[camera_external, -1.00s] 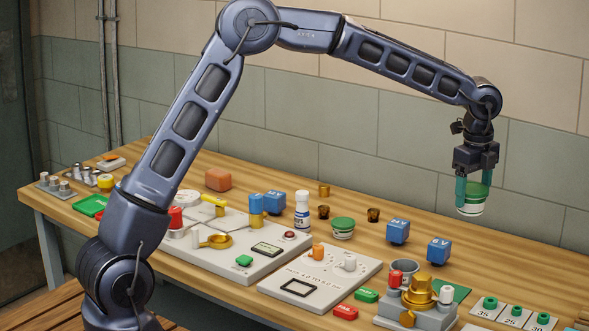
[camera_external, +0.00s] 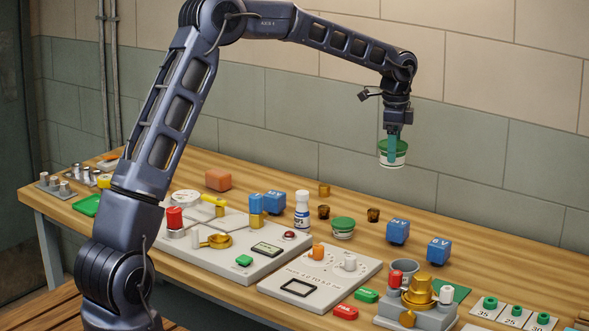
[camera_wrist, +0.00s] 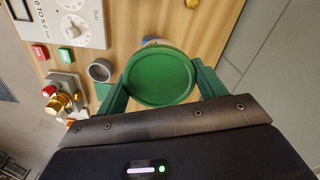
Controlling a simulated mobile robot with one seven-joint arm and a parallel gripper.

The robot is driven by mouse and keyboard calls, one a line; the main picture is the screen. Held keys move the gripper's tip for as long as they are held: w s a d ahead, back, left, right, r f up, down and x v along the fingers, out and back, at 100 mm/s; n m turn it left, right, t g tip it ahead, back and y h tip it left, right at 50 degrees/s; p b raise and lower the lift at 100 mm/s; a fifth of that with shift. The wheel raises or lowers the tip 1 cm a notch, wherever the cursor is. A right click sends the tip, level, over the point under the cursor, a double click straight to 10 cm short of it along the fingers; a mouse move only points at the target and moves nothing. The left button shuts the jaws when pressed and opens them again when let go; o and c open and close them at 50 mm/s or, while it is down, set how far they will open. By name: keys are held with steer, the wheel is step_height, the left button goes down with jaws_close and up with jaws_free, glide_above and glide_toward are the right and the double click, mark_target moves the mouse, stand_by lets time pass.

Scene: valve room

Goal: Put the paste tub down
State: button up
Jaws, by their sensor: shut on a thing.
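The paste tub (camera_external: 393,156) is a small white tub with a green lid. My gripper (camera_external: 393,143) is shut on it and holds it in the air, well above the back of the bench. In the wrist view the tub's round green lid (camera_wrist: 160,77) sits between the two green fingers, and its body is mostly hidden below.
The wooden bench (camera_external: 480,247) has bare room along its back right. Grey panels lie in front.

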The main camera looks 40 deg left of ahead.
steer(key=s+a+n, duration=0.2)
steer(key=a+n, duration=0.9)
steer(key=a, duration=3.3)
steer(key=f, duration=2)
steer(key=shift+w+a, duration=0.25)
steer(key=o, duration=1.1)
steer(key=shift+f, duration=0.1)
